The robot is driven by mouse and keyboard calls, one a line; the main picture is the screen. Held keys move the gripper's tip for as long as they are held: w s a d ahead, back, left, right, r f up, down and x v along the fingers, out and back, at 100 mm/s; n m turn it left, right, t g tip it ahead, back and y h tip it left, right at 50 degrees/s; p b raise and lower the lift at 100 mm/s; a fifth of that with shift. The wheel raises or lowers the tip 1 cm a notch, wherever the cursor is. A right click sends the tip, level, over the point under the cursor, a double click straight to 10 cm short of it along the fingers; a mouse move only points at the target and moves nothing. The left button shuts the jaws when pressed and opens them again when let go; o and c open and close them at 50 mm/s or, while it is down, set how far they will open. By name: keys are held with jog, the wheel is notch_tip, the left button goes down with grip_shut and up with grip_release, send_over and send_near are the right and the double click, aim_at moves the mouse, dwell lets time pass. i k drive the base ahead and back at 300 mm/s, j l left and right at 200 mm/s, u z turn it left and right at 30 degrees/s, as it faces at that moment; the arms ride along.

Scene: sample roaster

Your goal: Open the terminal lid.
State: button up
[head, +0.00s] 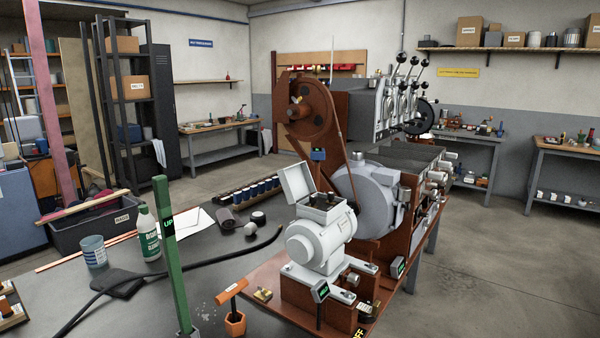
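The light grey motor (318,243) stands on a brown base at the front of the roaster. The terminal lid (297,184) on top of it is a pale grey square plate. It stands raised and tilted at the left side of the terminal box (322,215). The box's top is uncovered, and small dark terminal parts (327,201) show there. Nothing is seen touching the lid. My gripper and arm are not in view.
A black cable (200,262) runs over the dark bench (110,315) and ends left of the motor. A green upright bar (168,250), an orange tool (234,318), a bottle (148,235) and a mug (94,252) stand there. Open floor (480,270) lies right.

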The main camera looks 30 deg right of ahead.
aim_at(296, 181)
jog(key=i+l+z, duration=0.25)
jog(key=l, duration=0.2)
jog(key=i+l+z, duration=0.45)
jog(key=i, duration=0.25)
jog(key=i+l+z, duration=0.2)
jog(key=i, duration=0.25)
